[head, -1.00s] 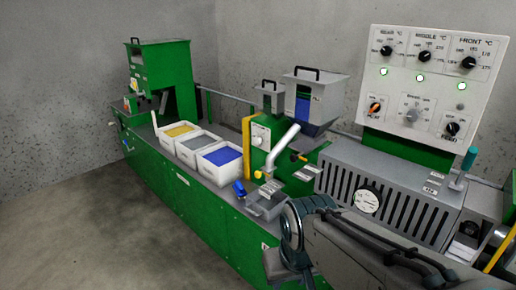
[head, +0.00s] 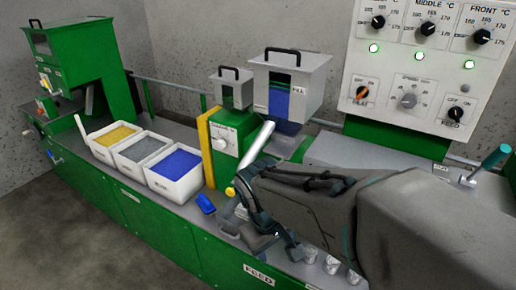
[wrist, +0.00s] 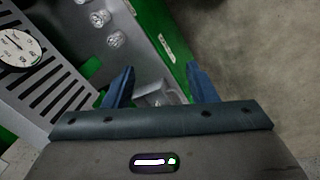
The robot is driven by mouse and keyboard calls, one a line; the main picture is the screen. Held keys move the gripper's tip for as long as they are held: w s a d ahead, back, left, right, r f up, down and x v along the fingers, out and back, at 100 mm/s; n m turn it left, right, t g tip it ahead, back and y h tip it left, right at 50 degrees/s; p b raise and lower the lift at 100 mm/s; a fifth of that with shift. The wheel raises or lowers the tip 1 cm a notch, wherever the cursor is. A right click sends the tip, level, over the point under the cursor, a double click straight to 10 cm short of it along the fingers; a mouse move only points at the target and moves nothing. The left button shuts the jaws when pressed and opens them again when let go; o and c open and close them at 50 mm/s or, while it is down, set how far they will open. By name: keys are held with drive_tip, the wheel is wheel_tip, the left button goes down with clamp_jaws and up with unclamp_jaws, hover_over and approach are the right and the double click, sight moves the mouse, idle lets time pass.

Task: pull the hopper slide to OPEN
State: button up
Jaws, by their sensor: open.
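The large grey hopper (head: 312,82) stands at the centre of the machine in the head view, with a black handle on its lid and blue showing in its front window. A slide or an OPEN mark cannot be made out; my arm covers much of the area below and right of the hopper. My gripper (head: 270,245) is low in front of the hopper, over the machine's front edge. In the wrist view my gripper (wrist: 160,72) has its two blue fingers spread apart, with nothing between the tips. A grey metal part (wrist: 153,95) lies beyond and below them.
White bins with yellow, grey and blue (head: 178,165) contents stand left of the hopper. A control panel (head: 430,70) stands at right. Floor is clear at front left.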

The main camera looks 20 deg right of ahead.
drive_tip(key=w+d+f+n+h+b, duration=0.25)
drive_tip(key=w+d+n+h, duration=0.25)
drive_tip(key=d+n+h, duration=0.4)
drive_tip(key=w+a+n+t+h, duration=0.3)
drive_tip(key=w+a+n+t, duration=0.3)
drive_tip(key=w+n+t, duration=0.6)
drive_tip(key=w+d+n+g, duration=0.1)
drive_tip(key=w+d, duration=0.3)
drive_tip(key=d, duration=0.1)
drive_tip(key=w+d+n+g, duration=0.1)
drive_tip(key=w+d, duration=0.4)
drive_tip(key=shift+w+d+r, duration=0.1)
drive_tip(key=shift+w+d, duration=0.05)
drive_tip(key=shift+w, duration=0.1)
